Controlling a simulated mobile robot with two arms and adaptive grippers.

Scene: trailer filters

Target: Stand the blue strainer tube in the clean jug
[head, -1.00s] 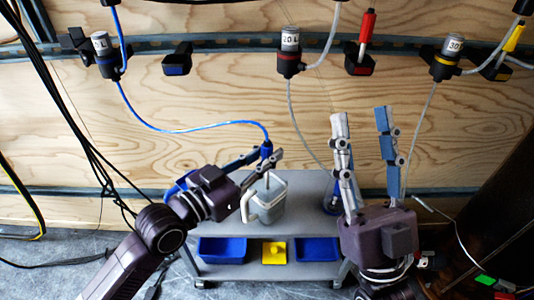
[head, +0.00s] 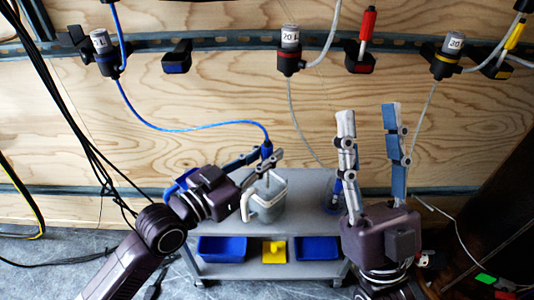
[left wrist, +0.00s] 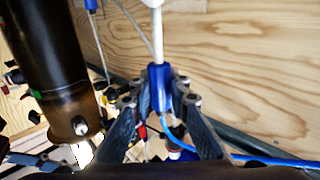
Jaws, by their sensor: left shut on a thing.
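The blue strainer tube has a blue top (head: 266,149) and a thin pale rod. My left gripper (head: 270,156) is shut on the blue top. In the head view the rod points down into the mouth of a pale grey jug with a handle (head: 268,207). Its lower end is hidden, so I cannot tell whether it touches the bottom. My right gripper (head: 368,108) is open, empty and upright, right of the jug.
The jug stands on a grey cart (head: 303,222). A clear vessel with blue parts (head: 333,195) stands at its right, partly behind my right gripper. The lower shelf holds blue bins (head: 222,248) and a yellow piece (head: 274,251). A blue hose (head: 190,130) runs from the blue top to the wall filter (head: 105,52).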

